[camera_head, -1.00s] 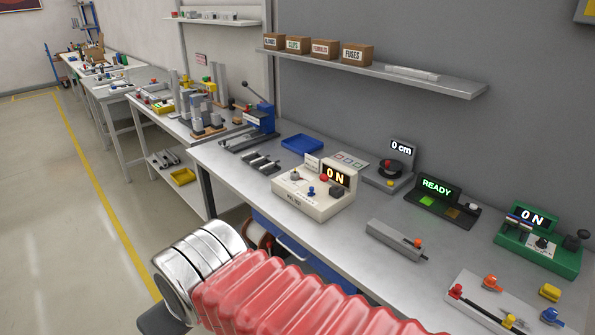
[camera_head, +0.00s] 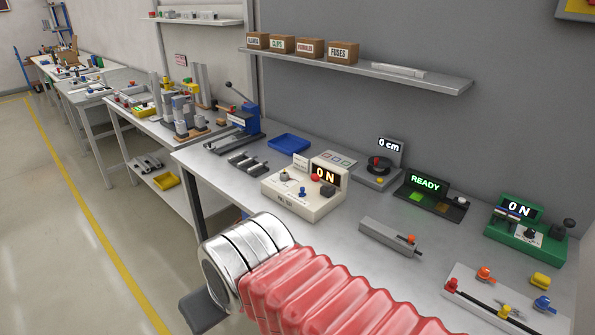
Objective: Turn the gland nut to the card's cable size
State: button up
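I cannot pick out the gland nut for certain in the head view. A small white card (camera_head: 300,162) stands behind the cream tester box (camera_head: 306,198), whose display reads "0 N"; the writing on the card is too small to read. My arm, with silver rings and a red ribbed sleeve, crosses the lower middle in front of the bench. My gripper's fingertips do not show.
The grey bench (camera_head: 345,255) also holds a blue tray (camera_head: 289,143), a blue lever press (camera_head: 241,122), a "0 cm" device (camera_head: 380,168), a "READY" box (camera_head: 432,195), a green "0 N" tester (camera_head: 520,233) and a grey fixture (camera_head: 390,238). A shelf (camera_head: 425,82) with labelled boxes hangs above.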

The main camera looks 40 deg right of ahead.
aim_at(285, 177)
jog(key=u, duration=0.05)
jog(key=i, duration=1)
jog(key=z, duration=0.05)
